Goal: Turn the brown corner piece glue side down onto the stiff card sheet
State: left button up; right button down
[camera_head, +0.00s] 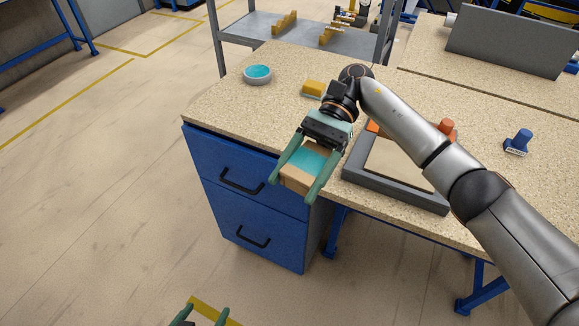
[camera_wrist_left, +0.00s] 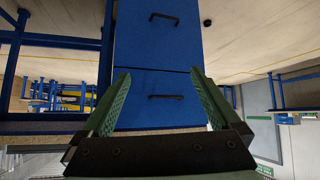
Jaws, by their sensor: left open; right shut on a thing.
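The brown corner piece (camera_head: 297,179) is between the green fingers of my right gripper (camera_head: 290,192). The gripper is shut on it and holds it in front of the bench edge, above the blue drawers. A teal glue patch (camera_head: 306,158) shows on its upper face. A tan sheet, which looks like the stiff card sheet (camera_head: 400,165), lies inside a grey frame (camera_head: 385,188) on the bench, partly hidden by my right arm. My left gripper (camera_head: 204,312) is low at the bottom edge of the head view. In the left wrist view it (camera_wrist_left: 158,76) is open and empty, facing the drawers.
A bowl of teal glue (camera_head: 257,74) and a yellow block (camera_head: 314,88) stand toward the back of the bench. Orange parts (camera_head: 446,126) sit at the frame. Blue drawers (camera_head: 240,178) hang under the bench's left end.

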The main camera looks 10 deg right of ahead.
pick_arm(q)
jog(key=w+d+n+h, duration=0.1)
jog(key=w+d+n, duration=0.1)
jog(key=w, duration=0.4)
jog(key=m+g+h, duration=0.4)
jog(key=g+h, duration=0.6)
jog(key=g, duration=0.2)
send_near(290, 161)
jog(key=w+f, duration=0.1)
jog(key=x, duration=1.1)
jog(key=shift+s+d+r, duration=0.1)
jog(key=shift+s+d, duration=0.05)
jog(key=shift+s, duration=0.05)
